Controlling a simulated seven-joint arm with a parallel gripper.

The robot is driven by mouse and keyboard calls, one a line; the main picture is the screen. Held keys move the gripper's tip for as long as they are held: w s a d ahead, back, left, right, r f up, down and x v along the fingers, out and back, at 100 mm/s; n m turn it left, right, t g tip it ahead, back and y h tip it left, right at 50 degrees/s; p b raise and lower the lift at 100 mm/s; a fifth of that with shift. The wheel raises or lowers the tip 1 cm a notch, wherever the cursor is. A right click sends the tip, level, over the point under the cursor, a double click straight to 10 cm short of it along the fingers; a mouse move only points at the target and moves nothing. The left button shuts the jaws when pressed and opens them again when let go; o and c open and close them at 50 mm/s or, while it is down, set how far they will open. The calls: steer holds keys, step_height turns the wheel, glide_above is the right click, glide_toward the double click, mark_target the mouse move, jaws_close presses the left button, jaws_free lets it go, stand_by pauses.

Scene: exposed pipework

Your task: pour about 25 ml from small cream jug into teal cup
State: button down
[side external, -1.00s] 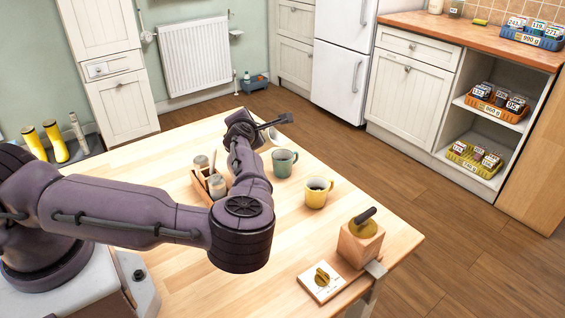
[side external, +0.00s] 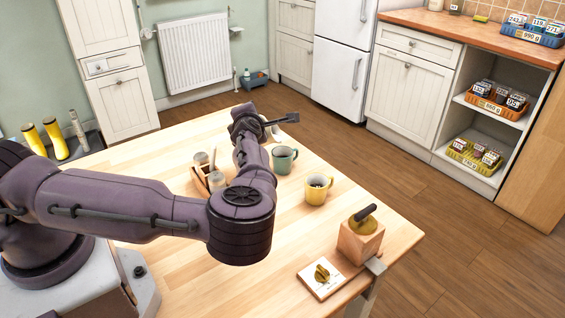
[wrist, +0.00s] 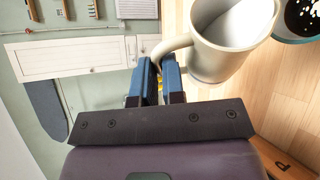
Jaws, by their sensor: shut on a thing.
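The small cream jug (wrist: 215,58) hangs tilted in the wrist view, its mouth toward the upper right. My gripper (wrist: 160,75) is shut on its handle. White shows inside the jug; I cannot tell whether anything flows from it. The teal cup (side external: 285,161) stands upright on the table. Its rim (wrist: 290,38) shows at the top right of the wrist view, close to the jug's mouth, with dark contents inside. In the side view my gripper (side external: 262,122) is just beyond the teal cup, and my wrist hides most of the jug.
A wooden caddy (side external: 200,181) with jars is left of the cups, partly behind my arm. A wooden block (side external: 360,241) and a white plate with a knob (side external: 322,279) are at the near right.

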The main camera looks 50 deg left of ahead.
steer(key=shift+w+d+r+m+p, duration=0.3)
steer(key=shift+r+m+p, duration=0.05)
steer(key=shift+r+m, duration=0.05)
steer(key=shift+s+p, duration=0.1)
steer(key=shift+p, duration=0.25)
stand_by(0.6)
steer(key=shift+w+d+r+m+y+p, duration=0.3)
steer(key=shift+m+y+p, duration=0.25)
steer(key=shift+p, duration=0.35)
stand_by(0.8)
steer(key=shift+s, duration=0.1)
